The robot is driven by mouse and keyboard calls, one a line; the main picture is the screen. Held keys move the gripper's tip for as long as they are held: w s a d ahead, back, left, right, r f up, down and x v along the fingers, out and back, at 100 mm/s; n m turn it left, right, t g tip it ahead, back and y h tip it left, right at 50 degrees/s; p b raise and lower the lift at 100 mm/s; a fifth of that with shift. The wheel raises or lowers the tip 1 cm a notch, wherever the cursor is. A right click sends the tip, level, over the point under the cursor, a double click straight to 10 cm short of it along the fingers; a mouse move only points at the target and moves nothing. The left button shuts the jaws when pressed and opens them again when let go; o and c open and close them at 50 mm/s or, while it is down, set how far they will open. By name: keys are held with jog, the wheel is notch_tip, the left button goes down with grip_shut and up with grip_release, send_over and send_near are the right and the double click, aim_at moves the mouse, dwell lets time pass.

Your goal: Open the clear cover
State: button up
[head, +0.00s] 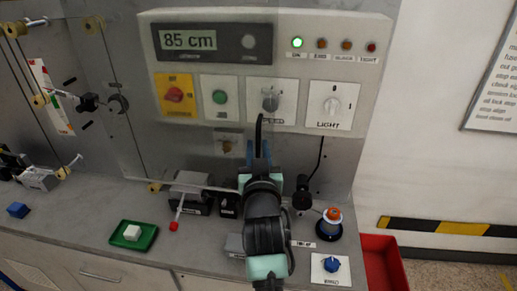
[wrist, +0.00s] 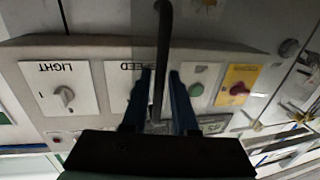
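My gripper (head: 258,146) is in front of the lower part of the control panel, below the SPEED knob (head: 270,101). In the wrist view its two blue fingers (wrist: 160,76) stand apart, pointing at the panel. A thin dark curved rod or cable (wrist: 163,40) runs between them, with slivers of space at both sides; it also shows in the head view (head: 259,127). I cannot make out a clear cover for certain in either view. A small plate with a brass-coloured part (head: 227,145) sits left of my fingertips, under the green button (head: 220,97).
The panel (head: 377,32) also carries a red knob on yellow (head: 174,95) and the LIGHT knob (head: 332,106). On the bench are a green tray (head: 150,246) with a white block, a red-tipped lever (head: 174,226) and an orange-topped device (head: 331,217). A red bin (head: 383,265) stands right.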

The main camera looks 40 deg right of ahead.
jog(key=shift+o, duration=1)
jog(key=b+v, duration=0.3)
jog(key=v, duration=1)
jog(key=shift+w, duration=0.1)
